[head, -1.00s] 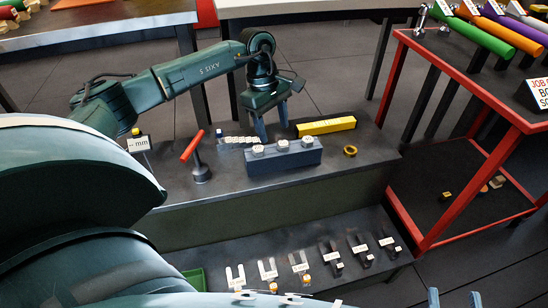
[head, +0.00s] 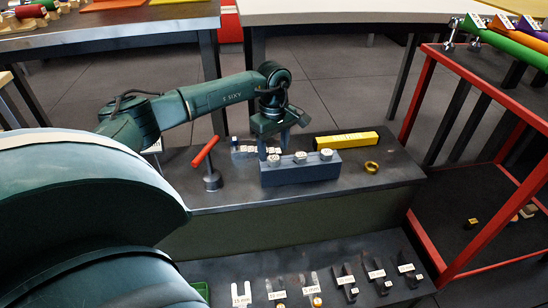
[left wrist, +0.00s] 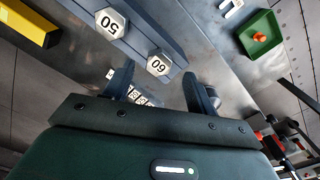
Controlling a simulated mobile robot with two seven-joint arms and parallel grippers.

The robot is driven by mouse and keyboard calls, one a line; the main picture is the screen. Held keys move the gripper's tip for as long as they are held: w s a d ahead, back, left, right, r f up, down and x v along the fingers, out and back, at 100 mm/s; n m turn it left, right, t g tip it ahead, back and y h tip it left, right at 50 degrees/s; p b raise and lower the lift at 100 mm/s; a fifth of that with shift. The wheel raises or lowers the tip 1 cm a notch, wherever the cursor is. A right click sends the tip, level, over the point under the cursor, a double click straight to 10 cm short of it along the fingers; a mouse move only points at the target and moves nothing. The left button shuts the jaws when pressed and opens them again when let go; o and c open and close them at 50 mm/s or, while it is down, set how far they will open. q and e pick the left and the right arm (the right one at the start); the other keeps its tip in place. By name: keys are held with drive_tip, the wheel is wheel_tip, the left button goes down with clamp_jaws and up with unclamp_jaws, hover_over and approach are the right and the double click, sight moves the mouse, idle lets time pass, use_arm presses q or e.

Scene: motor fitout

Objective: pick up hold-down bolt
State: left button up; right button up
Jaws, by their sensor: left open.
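Three hex-headed bolts stand in a row in a blue-grey block (head: 302,174) on the dark bench. They are the left bolt (head: 273,160), middle bolt (head: 300,157) and right bolt (head: 327,154). In the left wrist view the nearest head reads 60 (left wrist: 158,64) and another reads 50 (left wrist: 110,23). My left gripper (head: 275,150) is open and empty, pointing down behind the left end of the block, close to the left bolt. In the left wrist view its fingers (left wrist: 155,88) stand apart, with the 60 head just beyond them. My right gripper is out of view.
A red-handled tool (head: 208,165) stands left of the block. A yellow bar (head: 346,140) and a brass ring (head: 371,167) lie to the right. A lower shelf holds labelled forked parts (head: 277,291).

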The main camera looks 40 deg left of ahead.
sight(274, 158)
use_arm(q)
wheel_tip(274, 158, down, 3)
drive_tip(key=shift+w+f+b, duration=0.1)
drive_tip(key=shift+b, duration=0.25)
clamp_jaws()
idle(0.3)
